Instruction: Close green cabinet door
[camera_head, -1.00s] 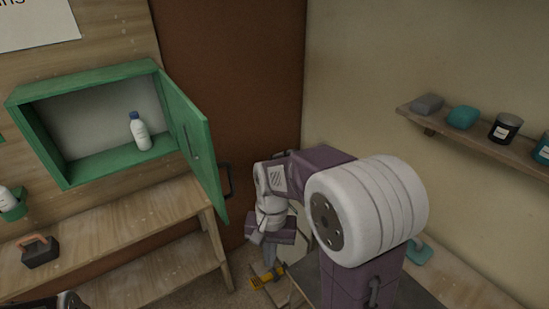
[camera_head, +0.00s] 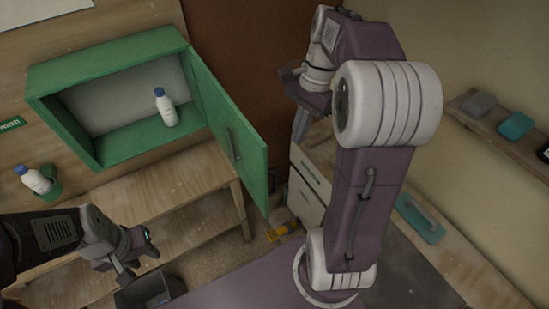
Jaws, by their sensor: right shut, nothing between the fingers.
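The green cabinet (camera_head: 110,55) is on the wooden wall at the left, open at the front. Its green door (camera_head: 245,165) is hinged on the right side and stands swung out, with a dark handle (camera_head: 233,145) on the face I see. My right gripper (camera_head: 300,138) is shut and empty, raised to the right of the door and apart from it in the picture. My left gripper (camera_head: 130,265) is at the lower left, below the cabinet and over the wooden bench; its finger gap is unclear.
A white bottle with a blue cap (camera_head: 166,107) stands inside the cabinet. Another bottle (camera_head: 36,180) sits in a green wall holder. A wooden bench (camera_head: 150,195) runs below. A shelf (camera_head: 500,135) holds items at the right. A dark bin (camera_head: 150,290) is near my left gripper.

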